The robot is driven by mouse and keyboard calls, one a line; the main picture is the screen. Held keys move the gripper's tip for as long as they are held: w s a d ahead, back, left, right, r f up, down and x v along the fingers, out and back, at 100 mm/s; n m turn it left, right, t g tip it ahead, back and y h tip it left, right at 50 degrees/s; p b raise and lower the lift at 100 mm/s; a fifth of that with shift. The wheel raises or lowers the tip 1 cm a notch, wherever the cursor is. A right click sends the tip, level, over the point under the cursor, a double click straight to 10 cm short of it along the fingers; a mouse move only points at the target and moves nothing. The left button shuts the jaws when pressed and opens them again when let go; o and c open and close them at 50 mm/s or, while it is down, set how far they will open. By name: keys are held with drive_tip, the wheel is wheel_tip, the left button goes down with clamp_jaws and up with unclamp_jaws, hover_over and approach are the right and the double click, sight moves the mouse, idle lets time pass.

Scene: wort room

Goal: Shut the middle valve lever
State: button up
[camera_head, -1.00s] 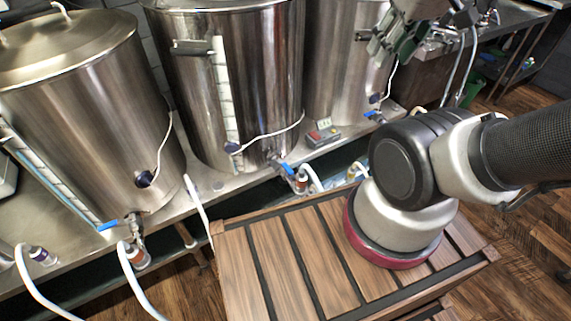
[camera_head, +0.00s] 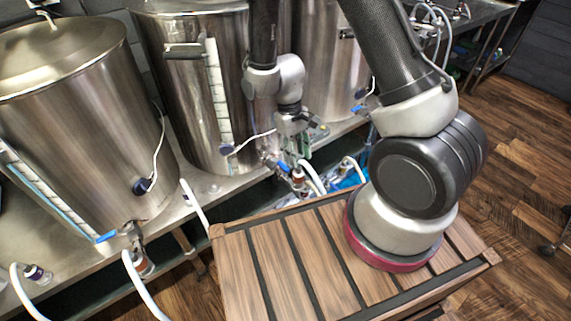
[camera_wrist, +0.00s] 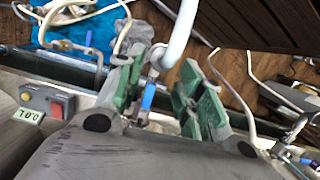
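The middle valve lever (camera_head: 284,167) is a small blue handle at the foot of the middle steel kettle (camera_head: 190,110). In the wrist view the blue lever (camera_wrist: 148,96) shows between the two green-padded fingers. My gripper (camera_head: 298,150) is close by the middle valve, pointing down, just right of the lever in the head view. In the wrist view my gripper (camera_wrist: 160,92) is open, with a gap on both sides of the lever. I cannot tell whether a finger touches it. The valve body is partly hidden.
Blue levers also sit on the left kettle (camera_head: 106,237) and right kettle (camera_head: 358,108). White hoses (camera_head: 312,176) hang below the valves. A control box with red and yellow buttons (camera_wrist: 45,102) is beside the gripper. A slatted wooden surface (camera_head: 275,265) lies in front.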

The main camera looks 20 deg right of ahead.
sight(284, 166)
drive_tip(key=w, duration=0.1)
drive_tip(key=w+a+f+t, duration=0.1)
drive_tip(key=w, duration=0.1)
drive_tip(key=w+a+t+y, duration=0.1)
drive_tip(key=w, duration=0.1)
drive_tip(key=shift+w+a+f, duration=0.1)
drive_tip(key=shift+w+f, duration=0.15)
drive_tip(key=shift+f, duration=0.05)
wheel_tip(284, 166, down, 8)
drive_tip(key=shift+r, duration=0.25)
clamp_jaws()
